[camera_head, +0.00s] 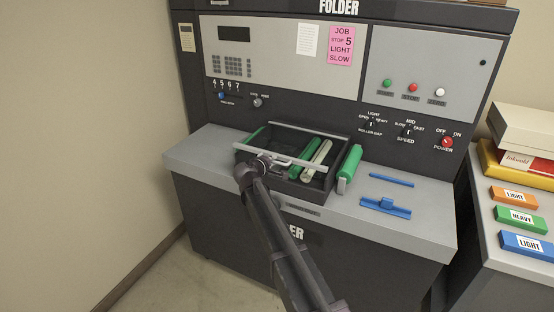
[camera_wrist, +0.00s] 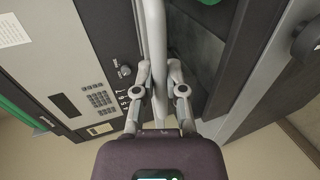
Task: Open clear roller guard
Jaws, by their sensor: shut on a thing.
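The roller bay (camera_head: 243,155) is a dark open box in the machine's worktop, with green and pale rollers inside. A light grey bar (camera_head: 305,166) runs along its front edge; it looks like the handle of the clear guard, whose clear panel I cannot make out. My gripper (camera_head: 267,162) is at the left part of this bar. In the wrist view, the bar (camera_wrist: 156,45) runs lengthwise between the two fingers of my gripper (camera_wrist: 159,88), which is shut on it. My arm hides part of the bay's front.
A green roller (camera_head: 350,164) and blue tools (camera_head: 386,208) lie on the worktop (camera_head: 420,225) to the right. The control panel (camera_head: 280,55) rises behind the bay. A side table at the right holds boxes (camera_head: 525,160) and labelled blocks (camera_head: 520,219). A wall stands at the left.

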